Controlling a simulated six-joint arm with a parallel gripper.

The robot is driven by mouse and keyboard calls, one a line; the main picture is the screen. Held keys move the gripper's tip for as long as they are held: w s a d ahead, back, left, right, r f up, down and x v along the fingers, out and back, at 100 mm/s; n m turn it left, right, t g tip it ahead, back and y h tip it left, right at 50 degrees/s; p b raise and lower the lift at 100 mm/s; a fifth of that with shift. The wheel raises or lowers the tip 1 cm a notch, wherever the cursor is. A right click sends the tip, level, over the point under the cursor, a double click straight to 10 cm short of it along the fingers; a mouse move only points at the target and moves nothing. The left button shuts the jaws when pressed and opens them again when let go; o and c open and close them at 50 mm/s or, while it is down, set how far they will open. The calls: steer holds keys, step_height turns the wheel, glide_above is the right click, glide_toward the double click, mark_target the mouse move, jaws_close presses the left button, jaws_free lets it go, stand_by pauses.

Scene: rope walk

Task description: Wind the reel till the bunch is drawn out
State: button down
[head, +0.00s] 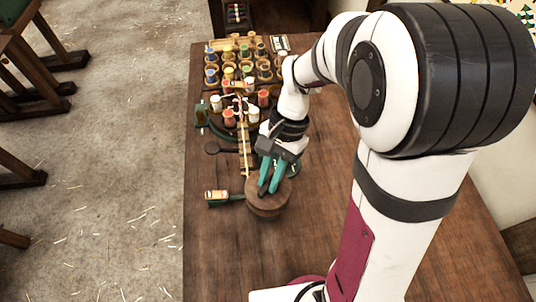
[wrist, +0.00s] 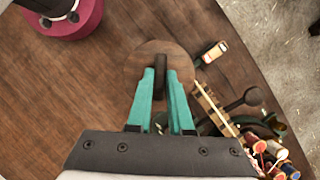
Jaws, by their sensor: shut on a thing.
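The reel (head: 266,208) is a round wooden drum on the table, in front of the spool stand. Its round top (wrist: 141,60) fills the middle of the wrist view. My gripper (head: 267,188) points down over the reel with its teal fingers. In the wrist view my gripper (wrist: 161,76) is shut on a dark upright handle (wrist: 160,90) at the reel's top. A pale narrow strip, which looks like the bunch on a slotted wooden rail (head: 244,150), runs from the spools toward the reel. Where it meets the reel is hard to make out.
Coloured spools (head: 229,119) stand on a dark round stand, with more in a wooden rack (head: 243,62) behind. A small item with a pale label (head: 217,195) lies left of the reel.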

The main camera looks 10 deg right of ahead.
steer(key=shift+n, duration=0.7)
steer(key=c, duration=0.8)
jaws_free()
steer(key=v, duration=1.5)
steer(key=shift+w+a+r, duration=0.1)
steer(key=shift+w+r, duration=0.25)
steer(key=shift+w, duration=0.05)
steer(key=s+f+t, duration=0.1)
steer(key=s+f, duration=0.1)
steer(key=s, duration=0.4)
steer(key=s+a+f+n+t, duration=0.1)
steer(key=s+f, duration=0.2)
steer(key=s, duration=0.3)
steer(key=s+f+t+h, duration=0.1)
steer(key=s+f, duration=0.1)
steer(key=s, duration=0.4)
steer(key=shift+s+a+f+n, duration=0.1)
steer(key=shift+a+f+n, duration=0.1)
steer(key=shift+n, duration=0.2)
